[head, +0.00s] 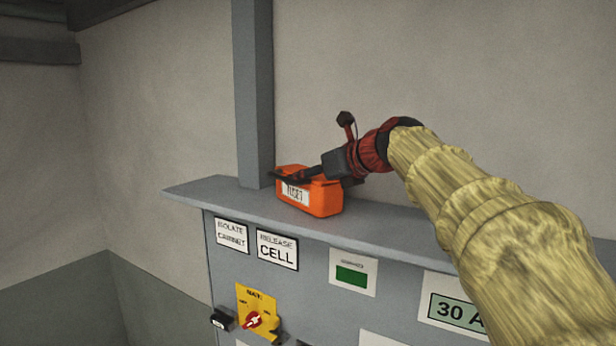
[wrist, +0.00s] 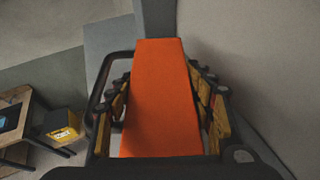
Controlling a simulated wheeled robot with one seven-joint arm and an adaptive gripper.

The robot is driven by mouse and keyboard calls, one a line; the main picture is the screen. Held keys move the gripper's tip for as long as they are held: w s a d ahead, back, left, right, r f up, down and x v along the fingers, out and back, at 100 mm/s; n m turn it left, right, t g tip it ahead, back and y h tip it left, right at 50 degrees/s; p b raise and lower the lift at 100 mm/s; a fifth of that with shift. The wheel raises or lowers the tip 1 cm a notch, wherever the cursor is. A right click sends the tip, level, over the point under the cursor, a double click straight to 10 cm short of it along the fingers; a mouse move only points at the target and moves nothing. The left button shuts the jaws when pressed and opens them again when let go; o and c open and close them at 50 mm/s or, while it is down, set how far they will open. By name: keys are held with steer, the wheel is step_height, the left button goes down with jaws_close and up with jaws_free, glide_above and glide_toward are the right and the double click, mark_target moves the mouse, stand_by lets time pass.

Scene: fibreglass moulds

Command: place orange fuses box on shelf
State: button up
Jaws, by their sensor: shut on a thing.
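The orange fuses box (head: 322,199) has a white label on its front in the head view. It is at the grey shelf (head: 190,190) on top of the cabinet, right of a grey upright post. It looks level and appears to rest on the shelf, though its underside cannot be seen clearly. My gripper (head: 298,174) reaches in from the right and is shut on the box, near its top. In the wrist view the orange box (wrist: 160,100) fills the space between the two fingers, and both fingers lie along its sides.
The grey post (head: 254,90) rises behind the shelf, close to the box. The cabinet front below bears signs and a yellow switch plate (head: 257,312) with a red knob. The shelf left of the box is clear. A wooden table (wrist: 22,115) and a yellow box (wrist: 62,125) stand low at left.

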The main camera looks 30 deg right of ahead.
steer(key=shift+f, duration=0.1)
steer(key=o, duration=1.4)
steer(key=shift+o, duration=0.2)
steer(key=shift+s+r, duration=0.15)
steer(key=shift+r, duration=0.05)
steer(key=b+v, duration=0.2)
steer(key=v, duration=0.9)
steer(key=shift+s, duration=0.3)
steer(key=shift+r, duration=0.1)
